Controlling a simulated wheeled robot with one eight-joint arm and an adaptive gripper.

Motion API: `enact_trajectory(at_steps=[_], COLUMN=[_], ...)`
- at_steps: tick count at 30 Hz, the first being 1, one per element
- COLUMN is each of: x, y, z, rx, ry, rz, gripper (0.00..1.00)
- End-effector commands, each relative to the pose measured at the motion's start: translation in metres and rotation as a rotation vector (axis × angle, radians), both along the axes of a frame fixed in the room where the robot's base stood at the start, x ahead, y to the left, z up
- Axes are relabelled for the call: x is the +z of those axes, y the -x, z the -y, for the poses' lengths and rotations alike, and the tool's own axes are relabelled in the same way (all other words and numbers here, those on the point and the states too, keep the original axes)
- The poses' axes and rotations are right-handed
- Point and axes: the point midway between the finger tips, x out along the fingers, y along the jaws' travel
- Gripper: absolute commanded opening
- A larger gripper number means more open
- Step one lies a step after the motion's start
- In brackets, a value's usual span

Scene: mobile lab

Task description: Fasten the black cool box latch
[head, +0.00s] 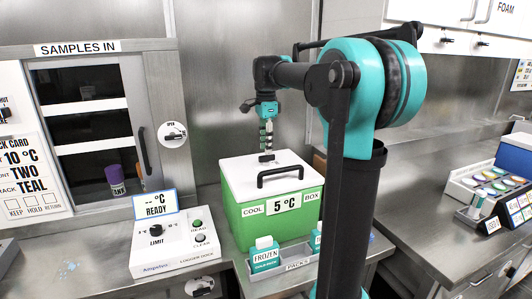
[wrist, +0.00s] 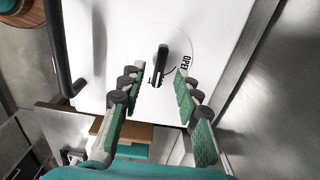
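The green cool box (head: 250,218) stands on the steel counter with its white lid (head: 238,177) down. A black latch (wrist: 160,64) sits on the lid inside a thin printed circle, with the word OPEN beside it. The latch also shows in the head view (head: 267,157), small and partly hidden. My gripper (wrist: 156,78) is open above the lid, pointing down. In the wrist view its two green-padded fingers lie either side of the latch's near end. I cannot tell whether they touch it. The gripper also shows in the head view (head: 267,142).
A black carry handle (head: 281,176) arches over the lid's front. Cold packs (head: 265,254) stand in a tray before the box. A logger dock (head: 172,245) stands to the left, below the samples hatch (head: 90,120). Colour trays (head: 490,185) lie on the right counter.

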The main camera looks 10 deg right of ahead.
Motion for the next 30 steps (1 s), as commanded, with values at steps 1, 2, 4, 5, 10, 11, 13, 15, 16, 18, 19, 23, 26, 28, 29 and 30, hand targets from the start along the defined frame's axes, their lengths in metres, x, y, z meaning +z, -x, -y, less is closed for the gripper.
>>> enact_trajectory(at_steps=[1,2,4,5,10,11,13,15,16,18,19,23,26,28,29,30], x=[0.011,0.018,0.032,0.038,0.067,0.070,0.077,0.082,0.083,0.085,0.085,0.085,0.085,0.085,0.085,0.085], y=[0.000,0.000,0.000,0.000,-0.001,-0.001,-0.001,0.000,0.000,0.000,0.000,0.000,0.000,0.000,0.000,0.000], z=[0.000,0.000,0.000,0.000,0.000,0.000,0.000,0.000,0.000,0.000,0.000,0.000,0.000,0.000,0.000,0.000], rx=[0.000,0.000,0.000,0.000,0.000,0.000,0.000,0.000,0.000,0.000,0.000,0.000,0.000,0.000,0.000,0.000], ry=[0.000,0.000,0.000,0.000,0.000,0.000,0.000,0.000,0.000,0.000,0.000,0.000,0.000,0.000,0.000,0.000], rz=[0.000,0.000,0.000,0.000,0.000,0.000,0.000,0.000,0.000,0.000,0.000,0.000,0.000,0.000,0.000,0.000], gripper=[0.33,0.33,0.33,0.33,0.33,0.33,0.33,0.33,0.33,0.33,0.33,0.33,0.33,0.33,0.33,0.33])
